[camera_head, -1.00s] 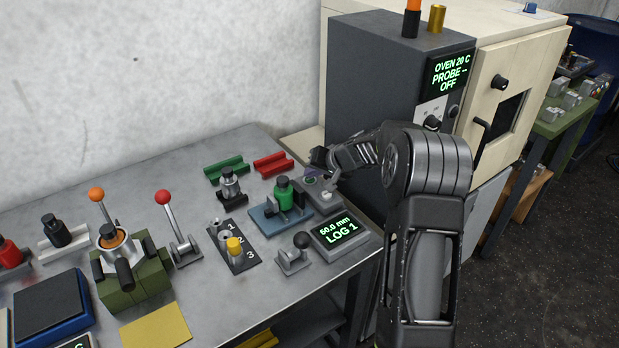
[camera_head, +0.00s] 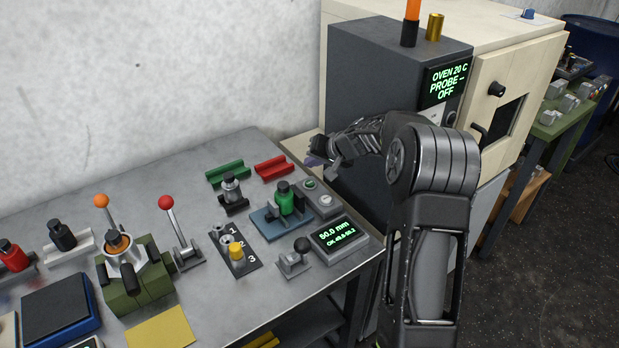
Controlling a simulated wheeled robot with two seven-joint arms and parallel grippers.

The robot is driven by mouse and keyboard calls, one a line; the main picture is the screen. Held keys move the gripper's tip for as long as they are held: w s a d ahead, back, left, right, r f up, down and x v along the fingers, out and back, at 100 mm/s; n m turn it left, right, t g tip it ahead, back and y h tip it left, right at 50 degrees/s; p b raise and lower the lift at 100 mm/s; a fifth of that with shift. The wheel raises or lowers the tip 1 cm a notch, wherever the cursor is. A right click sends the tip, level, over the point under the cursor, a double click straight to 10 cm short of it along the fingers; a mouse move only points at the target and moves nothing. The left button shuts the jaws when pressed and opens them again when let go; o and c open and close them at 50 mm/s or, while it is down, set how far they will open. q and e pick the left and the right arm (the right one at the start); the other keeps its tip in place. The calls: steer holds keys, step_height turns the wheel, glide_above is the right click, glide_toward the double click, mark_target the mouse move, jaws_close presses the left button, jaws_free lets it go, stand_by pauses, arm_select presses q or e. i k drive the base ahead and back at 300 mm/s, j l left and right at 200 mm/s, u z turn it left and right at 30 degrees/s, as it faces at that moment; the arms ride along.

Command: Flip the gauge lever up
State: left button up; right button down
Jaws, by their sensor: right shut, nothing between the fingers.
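The gauge lever (camera_head: 301,245) is a short lever with a black ball knob on a small grey base, near the table's front right edge. It leans up and to the right from its base. The gauge display (camera_head: 332,236) beside it reads about 50.0 mm with a line "OK 49.8-50.2". Behind it, a green bottle-like drum (camera_head: 284,198) sits on the blue gauge stand (camera_head: 262,222). My right gripper (camera_head: 314,161) is shut and empty, above the table's back right corner, apart from the lever. My left gripper is out of view.
A grey button box (camera_head: 322,202) stands right of the gauge stand. A numbered plate (camera_head: 243,262) with a yellow-topped piece lies left of the lever. Red (camera_head: 273,167) and green (camera_head: 228,172) racks lie behind. The dark oven cabinet (camera_head: 370,95) rises close behind my right arm.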

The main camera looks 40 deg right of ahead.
mark_target(302, 246)
steer(key=k+l, duration=0.1)
steer(key=k, duration=0.9)
